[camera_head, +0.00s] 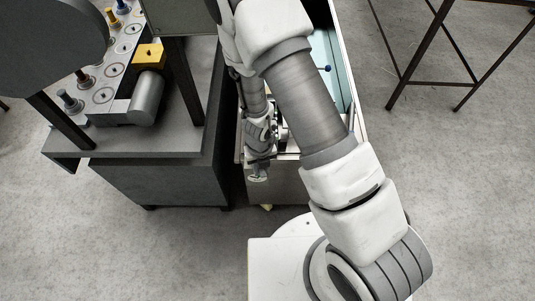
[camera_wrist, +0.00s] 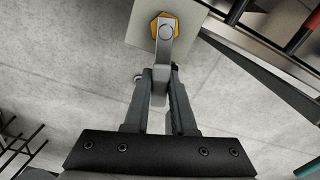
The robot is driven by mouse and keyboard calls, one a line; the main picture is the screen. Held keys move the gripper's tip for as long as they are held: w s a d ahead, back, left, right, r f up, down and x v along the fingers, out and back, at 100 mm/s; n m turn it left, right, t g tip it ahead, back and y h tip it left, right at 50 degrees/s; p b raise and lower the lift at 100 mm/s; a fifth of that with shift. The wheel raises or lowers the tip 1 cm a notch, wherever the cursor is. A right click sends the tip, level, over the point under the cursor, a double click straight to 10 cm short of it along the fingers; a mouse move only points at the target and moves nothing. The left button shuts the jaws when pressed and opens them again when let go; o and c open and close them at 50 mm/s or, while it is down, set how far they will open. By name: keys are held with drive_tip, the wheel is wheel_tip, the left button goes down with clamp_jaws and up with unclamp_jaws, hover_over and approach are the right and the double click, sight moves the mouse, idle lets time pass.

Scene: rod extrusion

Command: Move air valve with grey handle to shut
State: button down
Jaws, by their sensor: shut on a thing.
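The air valve's grey handle (camera_wrist: 163,48) runs down the picture in the wrist view from a brass-coloured hex fitting (camera_wrist: 156,24). The fitting sits at a pale plate (camera_wrist: 140,28). My gripper (camera_wrist: 161,78) is shut on the handle, with one dark finger on each side of its lower end. The handle points from the fitting toward my gripper. In the head view my arm covers much of the middle, and I cannot make out the valve there.
A dark grey machine bench (camera_head: 165,182) with metal and yellow fixtures stands at the left in the head view. A pale-lined cabinet (camera_head: 357,75) lies behind my arm. A thin dark metal frame (camera_head: 430,40) stands at upper right.

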drive_tip(key=shift+s+a+m+p, duration=0.1)
drive_tip(key=shift+a+m+p, duration=0.35)
drive_tip(key=shift+m, duration=0.35)
drive_tip(key=shift+r, duration=0.1)
drive_tip(key=shift+a+r+m+p, duration=0.1)
drive_tip(key=shift+a+m+p, duration=0.1)
drive_tip(key=shift+m+p, duration=0.25)
drive_tip(key=c, duration=0.7)
unclamp_jaws()
drive_tip(key=shift+o, duration=0.2)
wheel_tip(320, 180, up, 17)
drive_tip(key=p, duration=0.9)
drive_tip(key=shift+p, duration=0.3)
